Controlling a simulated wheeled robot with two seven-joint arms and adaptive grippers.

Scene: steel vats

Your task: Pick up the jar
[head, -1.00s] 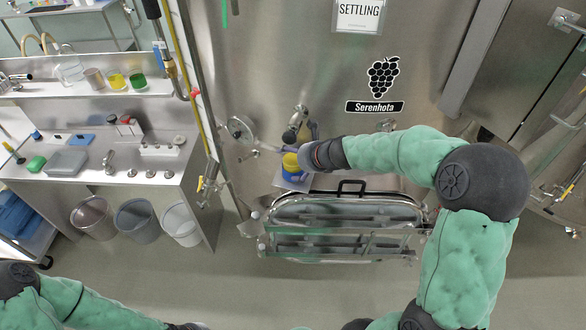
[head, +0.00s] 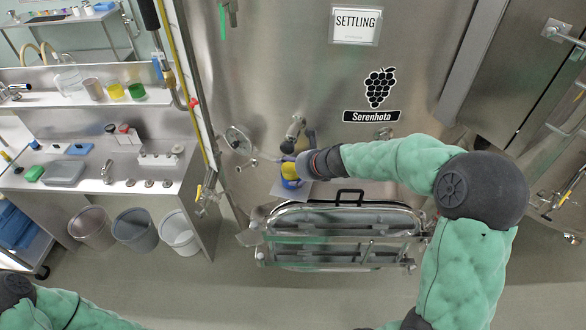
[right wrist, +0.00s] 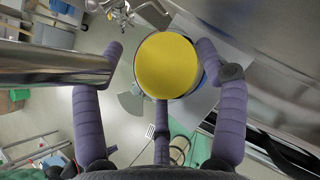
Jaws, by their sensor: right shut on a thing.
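The jar (head: 291,182), blue with a yellow top, stands upright or nearly so by the front of the big steel vat, just above a pale plate or shelf (head: 303,189). I cannot tell whether it touches it. My right gripper (head: 291,164) reaches in from the right and is shut on the jar. In the right wrist view the round yellow top (right wrist: 165,66) lies between the purple fingers, one on each side and one below. The jar's side is mostly hidden there. My left arm shows at the lower left, but its gripper is outside the picture.
A valve (head: 294,130) and a round handle (head: 238,140) stick out of the vat near the jar. A steel hatch (head: 340,222) with a black handle lies just below. A sink counter with cups and several bins (head: 134,227) stands left. Floor in front is clear.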

